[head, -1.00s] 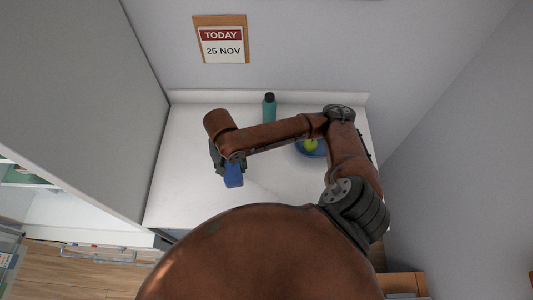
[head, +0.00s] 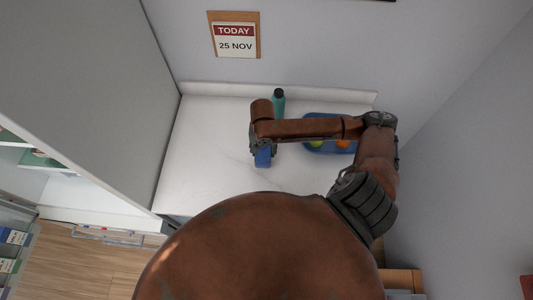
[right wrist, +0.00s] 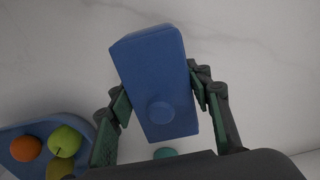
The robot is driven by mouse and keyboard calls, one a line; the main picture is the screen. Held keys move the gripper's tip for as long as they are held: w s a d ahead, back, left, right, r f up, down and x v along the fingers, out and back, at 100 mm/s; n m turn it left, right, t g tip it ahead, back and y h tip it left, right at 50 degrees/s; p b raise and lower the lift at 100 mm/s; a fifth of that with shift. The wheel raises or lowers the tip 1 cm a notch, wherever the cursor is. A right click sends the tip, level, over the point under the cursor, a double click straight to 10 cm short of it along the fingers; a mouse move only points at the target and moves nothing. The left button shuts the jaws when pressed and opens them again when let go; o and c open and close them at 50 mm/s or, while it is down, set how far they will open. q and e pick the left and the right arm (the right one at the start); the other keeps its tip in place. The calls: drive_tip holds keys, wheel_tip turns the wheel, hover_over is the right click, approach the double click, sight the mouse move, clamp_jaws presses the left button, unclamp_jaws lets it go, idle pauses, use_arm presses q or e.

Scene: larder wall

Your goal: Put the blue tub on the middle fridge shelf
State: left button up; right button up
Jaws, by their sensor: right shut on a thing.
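The blue tub (head: 263,157) hangs over the white counter in the head view, in my right gripper (head: 261,147). In the right wrist view the blue tub (right wrist: 152,72) is a block with a round knob, slightly tilted, between the green-padded fingers of my right gripper (right wrist: 160,98), which is shut on it. At the left of the head view, beyond a tall grey panel, part of the open fridge (head: 75,192) shows its white inside and a shelf (head: 40,160). The middle shelf cannot be told for sure. My left gripper is not in view.
A teal bottle (head: 278,97) stands at the back of the counter (head: 200,150). A blue tray (head: 318,146) with fruit lies to the right, partly behind my arm. The counter's left part is clear. Door racks with cartons (head: 12,237) show at lower left.

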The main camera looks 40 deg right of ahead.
drive_tip(key=shift+d+f, duration=0.6)
drive_tip(key=shift+f, duration=0.15)
wheel_tip(320, 180, down, 3)
drive_tip(key=shift+w+d+f+p, duration=0.1)
drive_tip(key=shift+w+p, duration=0.05)
drive_tip(key=shift+p, duration=0.15)
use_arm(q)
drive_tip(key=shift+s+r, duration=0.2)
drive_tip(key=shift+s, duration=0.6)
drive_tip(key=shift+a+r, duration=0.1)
use_arm(e)
drive_tip(key=o, duration=1.1)
drive_tip(key=shift+f, duration=0.15)
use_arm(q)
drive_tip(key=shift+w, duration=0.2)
use_arm(e)
drive_tip(key=o, duration=0.4)
drive_tip(key=shift+c, duration=0.2)
